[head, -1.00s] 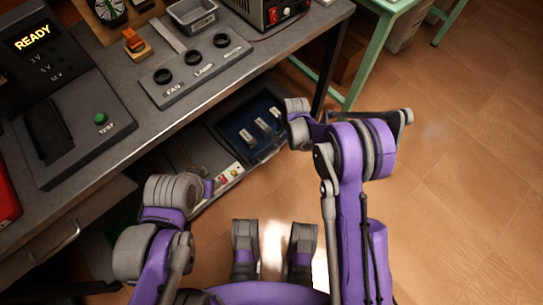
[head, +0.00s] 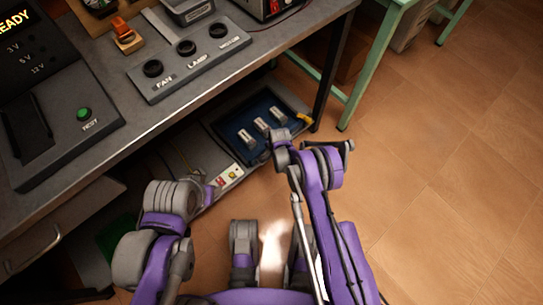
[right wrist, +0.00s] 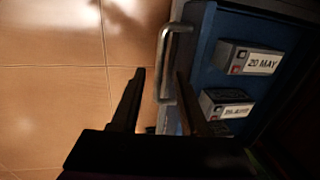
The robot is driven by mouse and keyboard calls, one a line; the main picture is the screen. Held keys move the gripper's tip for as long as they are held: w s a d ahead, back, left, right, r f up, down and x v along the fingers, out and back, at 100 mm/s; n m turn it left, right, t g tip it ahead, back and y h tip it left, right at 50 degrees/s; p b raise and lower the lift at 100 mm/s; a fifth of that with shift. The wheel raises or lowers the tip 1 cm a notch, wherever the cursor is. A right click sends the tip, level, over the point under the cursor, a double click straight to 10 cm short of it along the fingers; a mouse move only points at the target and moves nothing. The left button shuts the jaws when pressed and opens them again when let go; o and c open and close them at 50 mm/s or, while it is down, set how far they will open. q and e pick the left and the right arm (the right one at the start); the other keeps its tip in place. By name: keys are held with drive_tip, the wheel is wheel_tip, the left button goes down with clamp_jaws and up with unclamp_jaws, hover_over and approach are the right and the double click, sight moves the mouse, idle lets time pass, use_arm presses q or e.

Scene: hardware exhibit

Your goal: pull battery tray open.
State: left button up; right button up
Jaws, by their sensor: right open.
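The battery tray (head: 292,128) is a blue-lined tray low under the workbench, with three pale batteries (head: 262,125) in it. In the right wrist view the blue tray (right wrist: 205,60) shows dated batteries (right wrist: 248,60) and a metal bar handle (right wrist: 172,45) on its front. My right gripper (right wrist: 160,75) is open, with its two dark fingers at the near part of the handle, one on each side of it as seen there. Whether they touch it is unclear. In the head view my right wrist hides the fingers. My left arm shows at lower left, its gripper unseen.
The grey workbench (head: 100,140) with a switch panel (head: 190,62) and a test unit (head: 75,120) overhangs the tray. A dark bench leg (head: 335,70) stands right of the tray. A green-legged table (head: 375,60) is behind. The tiled floor (head: 430,190) at right is clear.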

drive_tip(key=shift+w+a+f, duration=0.1)
drive_tip(key=shift+f, duration=0.6)
clamp_jaws()
idle(1.0)
